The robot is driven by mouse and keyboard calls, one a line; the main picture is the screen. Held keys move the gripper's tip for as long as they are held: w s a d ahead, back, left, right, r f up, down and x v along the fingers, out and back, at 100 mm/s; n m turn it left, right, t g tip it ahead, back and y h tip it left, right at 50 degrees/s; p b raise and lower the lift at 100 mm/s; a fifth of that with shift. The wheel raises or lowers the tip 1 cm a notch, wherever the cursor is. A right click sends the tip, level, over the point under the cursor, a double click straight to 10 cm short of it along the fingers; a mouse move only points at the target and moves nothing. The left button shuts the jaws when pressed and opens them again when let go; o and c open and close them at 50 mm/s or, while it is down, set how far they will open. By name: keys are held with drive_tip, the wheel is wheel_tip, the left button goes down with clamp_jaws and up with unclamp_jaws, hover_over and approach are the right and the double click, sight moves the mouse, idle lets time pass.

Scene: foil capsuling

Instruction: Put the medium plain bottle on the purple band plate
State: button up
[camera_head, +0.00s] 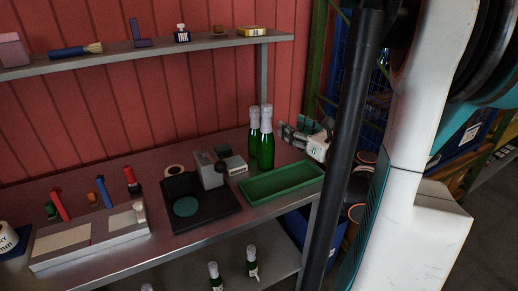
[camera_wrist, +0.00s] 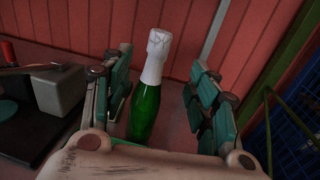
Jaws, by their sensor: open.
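Two green bottles with white foil tops stand close together at the back right of the bench, a rear one (camera_head: 253,138) and a front one (camera_head: 267,145). I cannot tell which is the medium plain bottle. My gripper (camera_head: 306,138) is just right of them, above the bench, with its fingers towards them. In the wrist view my gripper (camera_wrist: 158,85) is open, and one green bottle (camera_wrist: 146,105) shows upright beyond and between the parted fingers. Neither finger is visibly gripping it. I cannot make out a purple band plate in either view.
A green tray (camera_head: 246,193) lies in front of the bottles. A black device (camera_head: 222,214) with a teal disc stands left of it. A grey tool block (camera_head: 60,257) is at left. Smaller bottles (camera_head: 252,262) stand on the lower shelf. An upper shelf (camera_head: 215,44) holds small items.

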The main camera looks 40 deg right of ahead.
sight(270, 110)
drive_tip(key=w, duration=0.2)
drive_tip(key=w+b, duration=0.1)
drive_tip(key=w, duration=0.5)
drive_tip(key=shift+d+b, duration=0.35)
drive_tip(key=shift+w+d+r+b, duration=0.15)
drive_tip(key=shift+w+b, duration=0.2)
drive_tip(key=shift+w, duration=0.6)
drive_tip(key=shift+w+r+b, duration=0.15)
drive_tip(key=shift+w+b, duration=0.15)
drive_tip(key=shift+w, duration=0.7)
drive_tip(key=shift+w+d+r+b, duration=0.15)
drive_tip(key=shift+w+b, duration=0.2)
drive_tip(key=shift+w, duration=0.6)
drive_tip(key=shift+a, duration=0.1)
clamp_jaws()
